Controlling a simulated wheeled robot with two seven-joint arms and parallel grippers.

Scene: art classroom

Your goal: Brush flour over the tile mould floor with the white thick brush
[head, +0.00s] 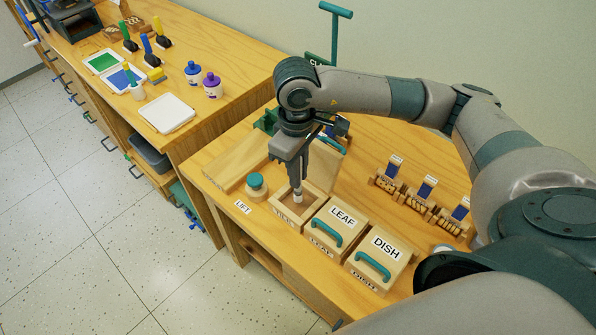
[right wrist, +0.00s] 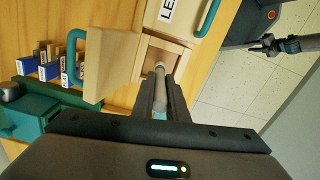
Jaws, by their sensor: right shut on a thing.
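My right gripper (head: 297,170) points down over the tile mould (head: 284,214), an open wooden box labelled TILE. It is shut on the white thick brush (head: 298,198), whose pale end hangs down inside the mould. In the right wrist view the brush (right wrist: 160,82) stands between the two fingers (right wrist: 162,98) and reaches into the mould (right wrist: 146,56). The mould's lid (right wrist: 110,65), with a teal handle, is swung open beside it. I cannot tell whether the brush touches the mould floor. My left gripper (right wrist: 268,43) seems to show small in the right wrist view; its jaws are unclear.
Closed boxes marked LEAF (head: 334,228) and DISH (head: 377,258) stand right of the mould. A teal-topped knob (head: 256,186) stands left of it. Wooden racks with blue cards (head: 424,195) stand at the right. The side counter holds a white tray (head: 167,113) and paint bottles (head: 212,86).

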